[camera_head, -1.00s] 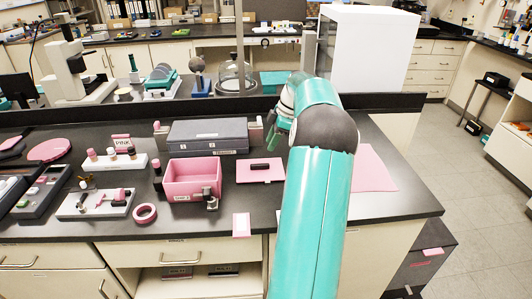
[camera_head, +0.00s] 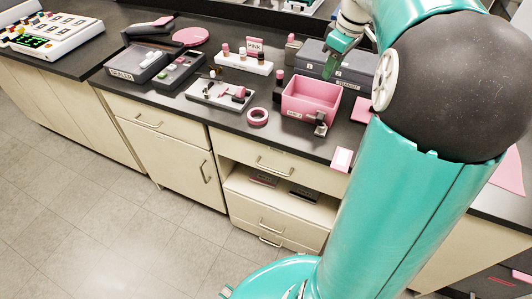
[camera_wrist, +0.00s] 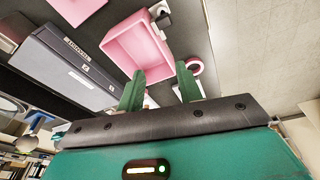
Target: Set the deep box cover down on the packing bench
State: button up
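A flat pink plate, which looks like a cover, lies on the black bench (camera_head: 285,135) right of the pink open box (camera_head: 308,100). It is mostly behind my arm (camera_head: 362,110); its edge also shows at the top left of the wrist view (camera_wrist: 80,12). My gripper (camera_head: 335,65) hangs above the bench by the grey case (camera_head: 352,68) and behind the pink box. In the wrist view its fingers (camera_wrist: 160,80) are apart with nothing between them. The pink box is empty and shows just beyond them (camera_wrist: 135,45). No label marks a packing bench.
A small pink card (camera_head: 342,159) lies at the front edge. Dark trays (camera_head: 140,62) are farther left.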

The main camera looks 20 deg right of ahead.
jog(key=s+a+f+m+t, duration=0.1)
jog(key=s+a, duration=0.4)
jog(key=a, duration=0.3)
jog(key=s+a+f+m+t, duration=0.1)
jog(key=s+a+m, duration=0.1)
jog(key=s+a, duration=0.4)
jog(key=s+a+f+m+t, duration=0.1)
jog(key=s+a, duration=0.5)
jog(key=a, duration=0.6)
jog(key=shift+a+f+m+h, duration=0.2)
jog(key=shift+m+h, duration=0.1)
jog(key=shift+m, duration=0.4)
jog(key=shift+d, duration=0.1)
